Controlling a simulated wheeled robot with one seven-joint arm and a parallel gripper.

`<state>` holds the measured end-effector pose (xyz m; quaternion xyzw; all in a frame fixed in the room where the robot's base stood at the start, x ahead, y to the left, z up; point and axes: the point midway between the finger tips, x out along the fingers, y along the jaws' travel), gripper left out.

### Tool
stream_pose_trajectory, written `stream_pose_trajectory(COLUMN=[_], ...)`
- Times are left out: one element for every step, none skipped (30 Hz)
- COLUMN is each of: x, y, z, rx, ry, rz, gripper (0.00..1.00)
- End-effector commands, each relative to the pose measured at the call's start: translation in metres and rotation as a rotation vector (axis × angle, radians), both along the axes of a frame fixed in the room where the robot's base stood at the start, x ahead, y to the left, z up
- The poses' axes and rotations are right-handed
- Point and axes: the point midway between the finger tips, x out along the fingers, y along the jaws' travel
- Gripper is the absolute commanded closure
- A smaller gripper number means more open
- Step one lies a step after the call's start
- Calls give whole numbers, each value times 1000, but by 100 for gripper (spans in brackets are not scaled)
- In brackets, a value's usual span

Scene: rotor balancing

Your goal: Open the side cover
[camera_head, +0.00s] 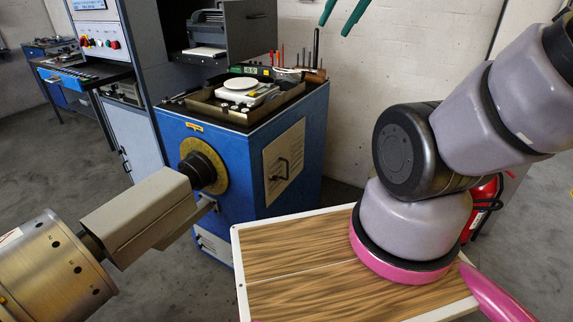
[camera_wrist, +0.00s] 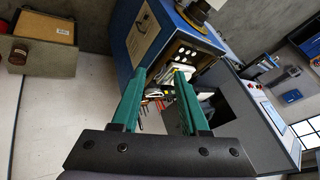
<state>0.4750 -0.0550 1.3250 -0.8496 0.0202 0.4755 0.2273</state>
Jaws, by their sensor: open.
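A cream side cover (camera_head: 284,162) with a dark bar handle (camera_head: 284,167) sits on the right side of the blue machine cabinet (camera_head: 240,185). It looks flush with the cabinet wall. In the wrist view the cover (camera_wrist: 150,45) shows at the top centre, beyond the fingers, with its handle (camera_wrist: 146,21). My gripper (camera_head: 334,25) shows only as two green fingers at the top of the head view, above and right of the cabinet. In the wrist view the gripper (camera_wrist: 160,72) has its fingers apart with nothing held, clear of the cover.
A tray (camera_head: 275,100) with a white scale (camera_head: 241,89) and tools lies on the cabinet top. A beige housing (camera_head: 140,215) and metal drum (camera_head: 50,270) stand at left. A red extinguisher (camera_head: 481,205) is by the wall. Grey floor is clear below the cover's right.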

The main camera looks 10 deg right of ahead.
Motion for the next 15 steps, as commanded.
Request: stream_pose_trajectory(x=[7, 12, 19, 25, 32, 41, 48, 55, 64, 71, 78, 87, 94, 101, 111], y=[2, 3, 6, 8, 11, 14, 16, 18, 21, 23, 25, 27, 29, 31, 33], z=[-5, -8, -12, -16, -21, -27, -32, -37, -43, -49, -54, -61, -67, -73, -81], rx=[14, 28, 49, 67, 88, 116, 139, 163, 195, 220, 246, 282, 309, 336, 375], ry=[36, 61, 97, 127, 159, 201, 233, 262, 302, 331, 359, 396, 423, 450, 483], rz=[-4, -7, -8, -12, -15, -19, -23, -25, -31, -35, -39, -45, -50, -54, -62], gripper=[56, 56, 56, 56, 56, 56, 56, 56, 56, 56, 56, 56, 56, 56, 56])
